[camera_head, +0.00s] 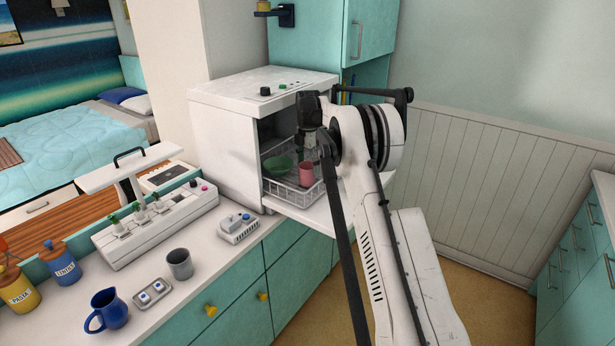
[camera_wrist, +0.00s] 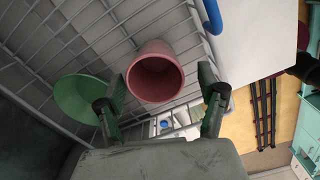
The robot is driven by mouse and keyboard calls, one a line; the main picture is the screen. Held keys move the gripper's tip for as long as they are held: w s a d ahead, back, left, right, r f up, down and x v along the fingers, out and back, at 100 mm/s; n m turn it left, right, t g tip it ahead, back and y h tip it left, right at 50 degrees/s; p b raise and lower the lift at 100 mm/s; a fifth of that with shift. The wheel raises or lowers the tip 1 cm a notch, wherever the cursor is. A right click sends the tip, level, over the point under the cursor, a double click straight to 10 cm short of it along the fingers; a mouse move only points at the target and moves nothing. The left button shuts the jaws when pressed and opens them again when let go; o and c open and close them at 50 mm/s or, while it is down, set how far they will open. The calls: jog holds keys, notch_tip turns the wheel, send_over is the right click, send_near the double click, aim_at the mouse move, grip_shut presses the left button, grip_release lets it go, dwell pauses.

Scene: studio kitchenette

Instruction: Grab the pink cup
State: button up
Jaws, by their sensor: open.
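The pink cup (camera_head: 307,172) stands in the white wire rack of the open dishwasher in the head view. In the wrist view the pink cup (camera_wrist: 155,74) shows its open mouth, ahead of and between my fingers. My gripper (camera_wrist: 162,100) is open, with one dark finger on each side of the cup's lower part in the picture. I cannot tell whether either finger touches the cup. In the head view my gripper (camera_head: 312,150) is at the rack beside the cup, partly hidden by my own arm.
A green bowl (camera_head: 278,168) sits left of the cup in the rack; the bowl (camera_wrist: 82,98) is close to my left finger. The wire rack (camera_wrist: 95,40) surrounds them inside the white dishwasher (camera_head: 225,130). A grey cup (camera_head: 180,264) and blue jug (camera_head: 107,310) stand on the counter.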

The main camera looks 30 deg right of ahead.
aim_at(307, 175)
jog(key=f, duration=0.3)
jog(key=shift+w+f+p, duration=0.25)
jog(key=shift+w+p, duration=0.05)
jog(key=shift+p, duration=0.1)
jog(key=shift+f, duration=0.55)
jog(key=c, duration=1.5)
